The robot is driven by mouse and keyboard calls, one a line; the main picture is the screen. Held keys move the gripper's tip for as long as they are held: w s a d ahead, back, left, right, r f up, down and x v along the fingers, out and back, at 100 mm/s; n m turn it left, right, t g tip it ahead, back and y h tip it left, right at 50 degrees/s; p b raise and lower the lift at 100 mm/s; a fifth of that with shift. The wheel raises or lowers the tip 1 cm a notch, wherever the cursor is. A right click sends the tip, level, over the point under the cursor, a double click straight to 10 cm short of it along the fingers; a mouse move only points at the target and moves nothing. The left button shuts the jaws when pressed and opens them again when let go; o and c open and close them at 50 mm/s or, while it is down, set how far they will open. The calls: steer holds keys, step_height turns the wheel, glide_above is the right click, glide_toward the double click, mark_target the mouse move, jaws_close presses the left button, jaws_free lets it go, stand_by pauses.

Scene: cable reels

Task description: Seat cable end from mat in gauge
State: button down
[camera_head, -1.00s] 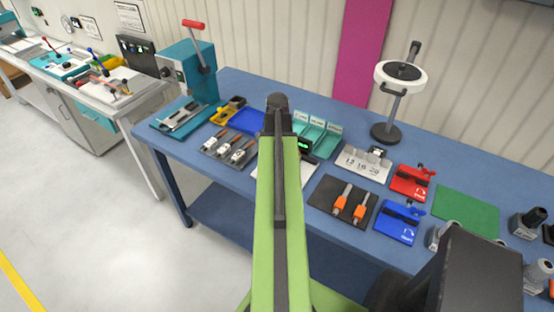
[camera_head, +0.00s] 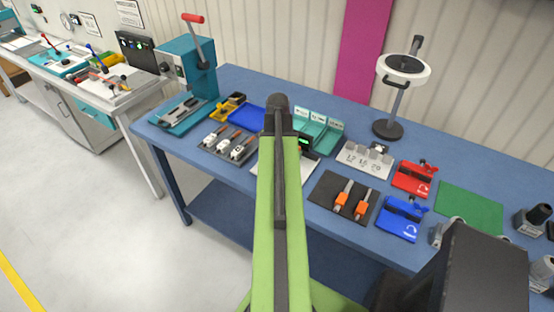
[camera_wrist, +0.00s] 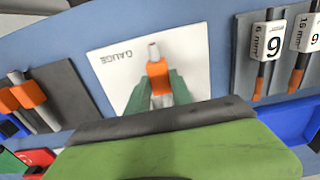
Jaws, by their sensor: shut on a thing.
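My gripper (camera_wrist: 160,88) shows in the wrist view, its two green fingers closed around a cable end (camera_wrist: 157,72) with an orange band and a pale tip pointing up the picture. Behind it lies a white sheet (camera_wrist: 112,68) marked GAUGE; I cannot tell whether the cable end touches it. A dark mat (camera_head: 329,203) in the head view bears two more orange-banded cable ends (camera_head: 342,201); it also shows at the left of the wrist view (camera_wrist: 62,84).
A grey mat (camera_head: 212,150) with white-tagged cable ends lies left of my arm. A grey numbered block (camera_head: 362,160), a red fixture (camera_head: 412,180) and a blue fixture (camera_head: 402,218) stand to the right. A teal lever press (camera_head: 186,70) stands at the back left.

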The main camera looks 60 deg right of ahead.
steer(key=shift+f+b, duration=0.35)
steer(key=shift+f, duration=0.2)
steer(key=c, duration=1.1)
jaws_free()
steer(key=shift+o, duration=0.2)
step_height(320, 180, up, 18)
steer(key=p, duration=1.7)
steer(key=shift+f, duration=0.25)
